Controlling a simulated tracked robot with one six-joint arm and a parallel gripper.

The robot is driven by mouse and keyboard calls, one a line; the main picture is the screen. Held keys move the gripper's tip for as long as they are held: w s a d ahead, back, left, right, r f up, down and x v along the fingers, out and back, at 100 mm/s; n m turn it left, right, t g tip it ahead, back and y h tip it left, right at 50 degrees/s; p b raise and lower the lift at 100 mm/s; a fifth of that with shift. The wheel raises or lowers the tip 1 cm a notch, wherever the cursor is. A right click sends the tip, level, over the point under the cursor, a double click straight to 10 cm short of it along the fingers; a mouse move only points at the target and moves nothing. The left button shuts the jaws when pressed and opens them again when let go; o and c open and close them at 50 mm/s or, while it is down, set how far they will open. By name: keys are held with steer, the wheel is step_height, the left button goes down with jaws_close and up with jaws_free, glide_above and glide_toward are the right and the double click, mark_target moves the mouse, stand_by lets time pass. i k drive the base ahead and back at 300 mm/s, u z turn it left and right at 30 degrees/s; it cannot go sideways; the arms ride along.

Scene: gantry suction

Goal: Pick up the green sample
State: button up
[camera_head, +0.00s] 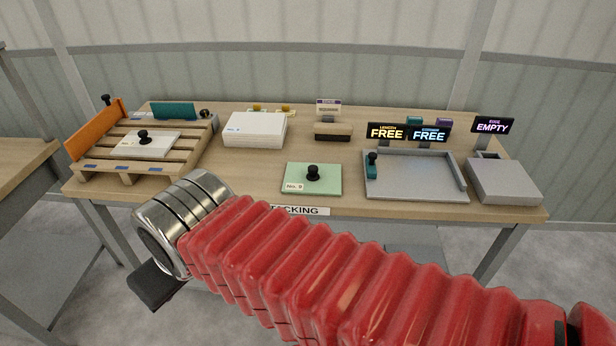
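The green sample (326,186) is a flat light-green plate with a black knob on top and a "No. 9"-like label at its front left corner. It lies flat on the wooden table, near the front edge, behind the "TACKING" label. My red bellows-covered arm reaches across the foreground to a silver wrist. A dark block at the end of my gripper (157,286) shows in front of the table and below its top, to the left of the sample and apart from it. The fingertips are not clearly visible, so I cannot tell whether they are open or shut.
A wooden pallet (95,165) with a white knobbed plate (147,147) is at the left. A white stack (255,130) and a brush-like block (333,132) stand behind the sample. A grey tray (415,190) and grey box (503,182) are to the right.

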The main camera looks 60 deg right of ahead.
mark_target(325, 180)
steer(key=i, duration=0.95)
steer(key=z, duration=0.05)
